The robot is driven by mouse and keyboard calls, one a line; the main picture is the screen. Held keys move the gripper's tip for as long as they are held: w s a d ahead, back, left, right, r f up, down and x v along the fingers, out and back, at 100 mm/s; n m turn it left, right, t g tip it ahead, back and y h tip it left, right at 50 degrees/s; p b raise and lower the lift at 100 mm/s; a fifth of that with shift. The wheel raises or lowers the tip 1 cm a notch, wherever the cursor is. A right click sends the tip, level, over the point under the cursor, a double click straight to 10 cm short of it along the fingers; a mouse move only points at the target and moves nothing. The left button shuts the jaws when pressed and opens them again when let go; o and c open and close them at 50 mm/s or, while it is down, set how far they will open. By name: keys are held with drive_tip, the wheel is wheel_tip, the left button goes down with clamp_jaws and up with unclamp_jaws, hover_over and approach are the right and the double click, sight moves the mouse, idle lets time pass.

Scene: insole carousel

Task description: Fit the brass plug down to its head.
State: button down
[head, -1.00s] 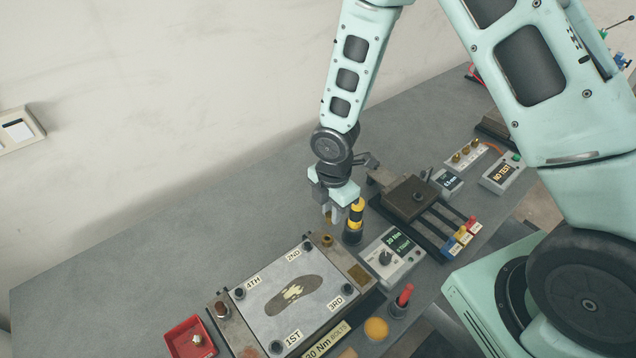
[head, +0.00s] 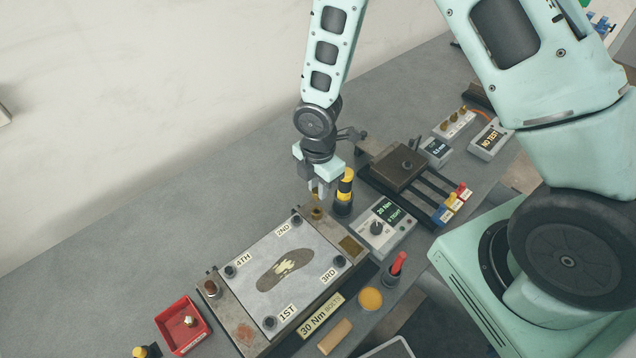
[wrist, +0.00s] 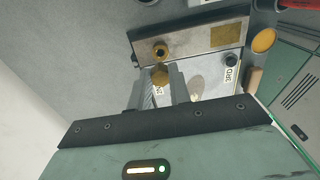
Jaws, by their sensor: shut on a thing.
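My gripper (head: 319,191) points down near the back corner of the fixture, next to the black-and-yellow post. In the wrist view my gripper (wrist: 161,86) is shut on the brass plug (wrist: 160,76), whose round brass end shows between the fingertips. The brass collar (wrist: 161,52) on the fixture's metal end block has a dark open hole, clear of the plug in this view. The collar also shows in the head view (head: 317,213), just below the fingertips. The exact height gap cannot be told.
The fixture's grey plate (head: 305,250) carries an insole and corner bolts. The black-and-yellow post (head: 344,192) stands close right of my gripper. A torque box (head: 385,225), red-handled tool (head: 397,265) and red tray (head: 183,325) stand nearby. The table behind is clear.

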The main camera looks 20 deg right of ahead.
drive_tip(key=shift+f+b, duration=0.9)
drive_tip(key=shift+f, duration=0.65)
drive_tip(key=shift+f+b, duration=1.25)
drive_tip(key=shift+f, duration=0.35)
drive_tip(key=c, duration=1.2)
unclamp_jaws()
drive_tip(key=shift+r, duration=0.1)
drive_tip(key=shift+r, duration=0.1)
wheel_tip(320, 180, up, 17)
drive_tip(key=shift+b, duration=0.45)
drive_tip(key=shift+r, duration=0.1)
